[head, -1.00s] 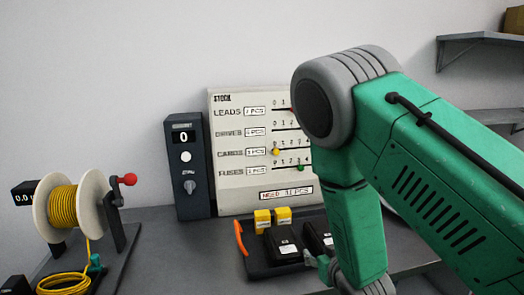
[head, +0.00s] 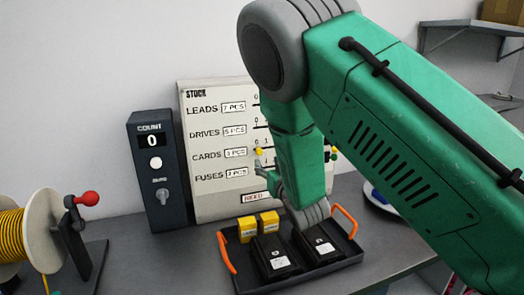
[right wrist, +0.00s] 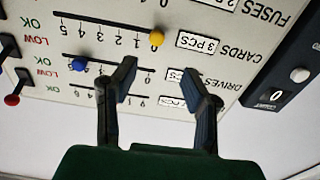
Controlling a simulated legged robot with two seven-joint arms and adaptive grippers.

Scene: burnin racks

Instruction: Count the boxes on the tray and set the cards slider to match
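The stock board (head: 215,165) stands upright at the back. The cards slider's yellow knob (head: 258,151) is at the low-number end of its row. It also shows in the right wrist view (right wrist: 157,37), upside down, beside a card reading 3 PCS. My right gripper (head: 262,178) is in front of the board. In the right wrist view it (right wrist: 159,73) is open and empty, its fingertips apart and short of the yellow knob. My arm hides part of the board. My left gripper is not in view.
A dark count box (head: 155,190) reading 0 stands left of the board. A cable spool (head: 40,230) with a red-knobbed crank is at the left. The blue drives knob (right wrist: 79,64) is left of my fingers in the wrist view. Shelves hang at the upper right.

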